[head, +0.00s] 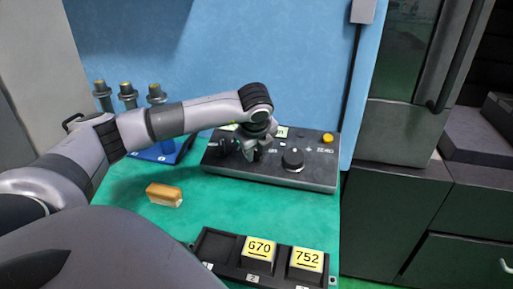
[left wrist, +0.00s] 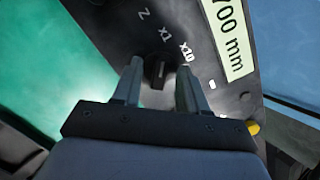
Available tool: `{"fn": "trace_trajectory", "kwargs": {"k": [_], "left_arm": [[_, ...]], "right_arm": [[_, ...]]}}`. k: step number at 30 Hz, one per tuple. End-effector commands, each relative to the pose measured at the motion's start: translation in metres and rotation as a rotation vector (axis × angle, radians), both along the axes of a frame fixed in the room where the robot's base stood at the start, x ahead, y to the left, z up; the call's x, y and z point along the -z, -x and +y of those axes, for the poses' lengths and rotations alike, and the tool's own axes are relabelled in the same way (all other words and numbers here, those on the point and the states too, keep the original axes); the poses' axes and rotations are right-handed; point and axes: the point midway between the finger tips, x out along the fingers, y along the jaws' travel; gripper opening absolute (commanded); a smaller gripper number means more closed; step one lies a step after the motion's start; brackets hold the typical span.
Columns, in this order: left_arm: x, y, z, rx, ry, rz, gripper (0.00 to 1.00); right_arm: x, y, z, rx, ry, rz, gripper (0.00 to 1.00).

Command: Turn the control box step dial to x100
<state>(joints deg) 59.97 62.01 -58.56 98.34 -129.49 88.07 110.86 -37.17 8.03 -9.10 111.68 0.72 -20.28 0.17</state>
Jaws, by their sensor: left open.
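The control box (head: 320,178) is a dark, sloped panel at the back of the green table. My left gripper (head: 252,154) reaches over its left part, pointing down at the panel. In the left wrist view the open fingers (left wrist: 159,80) stand on either side of a small black dial (left wrist: 157,72). I cannot tell whether they touch it. The panel (left wrist: 112,28) carries the marks Z, x1 and x10 around there. No x100 mark is readable, and the dial's pointer setting is unclear. In the head view my gripper covers this dial. My right gripper is not in view.
A round black knob (head: 293,160) and a yellow button (head: 328,138) are on the box's right part. A tan block (head: 164,195) lies on the table. A black tray (head: 213,246) with yellow-labelled blocks is in front. Tool holders (head: 128,96) stand back left.

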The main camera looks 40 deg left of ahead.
Motion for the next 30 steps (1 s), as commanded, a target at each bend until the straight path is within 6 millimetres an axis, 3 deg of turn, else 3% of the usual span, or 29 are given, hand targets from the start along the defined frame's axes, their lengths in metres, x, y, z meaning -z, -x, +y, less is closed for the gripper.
{"fn": "trace_trajectory", "kwargs": {"k": [1, 4, 17, 30], "left_arm": [[0.0, 0.0, 0.0, 0.0, 0.0, 0.0, 0.33], [0.0, 0.0, 0.0, 0.0, 0.001, 0.0, 0.0], [0.002, 0.0, 0.0, 0.046, -0.015, 0.009, 0.0], [0.004, 0.001, 0.0, 0.355, -0.125, 0.069, 0.0]], "right_arm": [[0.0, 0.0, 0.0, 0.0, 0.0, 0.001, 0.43], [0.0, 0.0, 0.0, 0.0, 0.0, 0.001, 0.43], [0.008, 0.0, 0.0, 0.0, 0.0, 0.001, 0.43], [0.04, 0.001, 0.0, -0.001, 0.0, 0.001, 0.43]]}}
